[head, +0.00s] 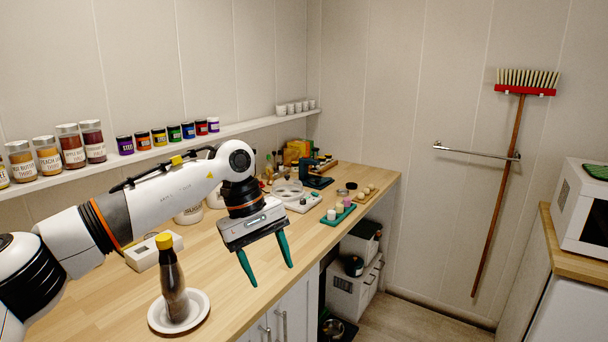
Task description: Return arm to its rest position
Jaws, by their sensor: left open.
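My left arm comes in from the left and reaches over the wooden counter. My left gripper (266,276) has two green fingers, spread open and pointing down, with nothing between them. It is at the counter's front edge, to the right of a dark bottle with a yellow cap (172,280). The bottle stands upright on a white plate (157,321), apart from the fingers. My right gripper does not show.
The wooden counter (236,304) runs toward the back corner. Jars (93,141) line the wall shelf. A green tray (338,218) with small items stands at the counter's right part. A broom (502,190) and towel bar (470,152) hang on the right wall. Floor (430,320) is open there.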

